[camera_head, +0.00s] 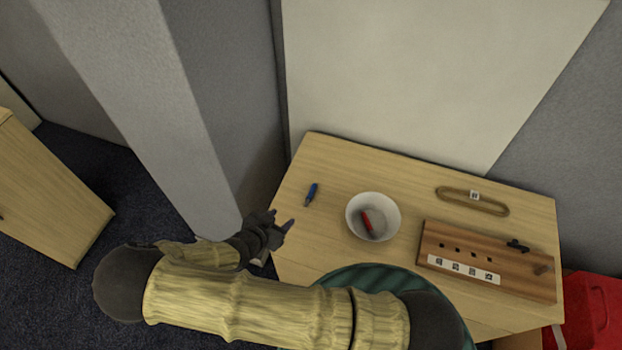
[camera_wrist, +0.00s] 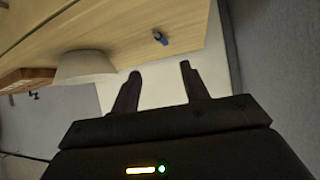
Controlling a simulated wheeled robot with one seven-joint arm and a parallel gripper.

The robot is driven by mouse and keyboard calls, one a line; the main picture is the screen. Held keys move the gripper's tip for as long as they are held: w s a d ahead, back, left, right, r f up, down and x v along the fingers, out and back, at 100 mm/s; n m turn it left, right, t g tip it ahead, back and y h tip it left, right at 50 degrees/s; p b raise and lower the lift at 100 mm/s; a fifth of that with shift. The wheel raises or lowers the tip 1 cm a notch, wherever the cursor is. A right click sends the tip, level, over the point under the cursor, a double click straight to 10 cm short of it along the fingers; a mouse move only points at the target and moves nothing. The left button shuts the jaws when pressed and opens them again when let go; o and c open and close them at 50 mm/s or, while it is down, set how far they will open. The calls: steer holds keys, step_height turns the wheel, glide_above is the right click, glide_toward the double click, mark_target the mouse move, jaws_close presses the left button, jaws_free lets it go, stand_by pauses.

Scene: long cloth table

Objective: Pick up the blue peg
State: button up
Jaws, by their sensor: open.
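The blue peg (camera_head: 311,194) lies on the wooden table top (camera_head: 330,158), left of the white bowl, near the table's left side. It also shows in the wrist view (camera_wrist: 160,38), small, beyond and above the gap between my fingertips. My gripper (camera_head: 283,228) is open and empty, by the table's front left edge. It is apart from the peg, a little below and left of it in the head view. In the wrist view both dark fingers of my gripper (camera_wrist: 160,72) stand apart with nothing between them.
A white bowl (camera_head: 353,217) holding a red object (camera_head: 367,219) stands right of the peg. Farther right are a wooden block with holes (camera_head: 440,243), a small black object (camera_head: 517,245) and a brown loop (camera_head: 472,195). A grey pillar (camera_head: 160,110) rises left of the table. Table around the peg is clear.

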steer(key=shift+f, duration=0.1)
steer(key=b, duration=0.8)
glide_toward(309, 196)
steer(key=shift+w+f, duration=0.1)
steer(key=shift+f, duration=0.8)
steer(key=shift+b+x, duration=0.65)
steer(key=shift+x, duration=0.45)
steer(key=shift+w+r, duration=0.15)
steer(key=shift+r, duration=0.05)
steer(key=shift+r+b+x, duration=0.15)
steer(key=shift+b+x, duration=0.35)
steer(key=shift+x, duration=0.85)
steer(key=shift+r+b+x, duration=0.2)
steer(key=shift+b+x, duration=0.25)
steer(key=shift+x, duration=0.85)
steer(key=shift+w+d, duration=0.15)
steer(key=shift+c, duration=0.5)
jaws_close()
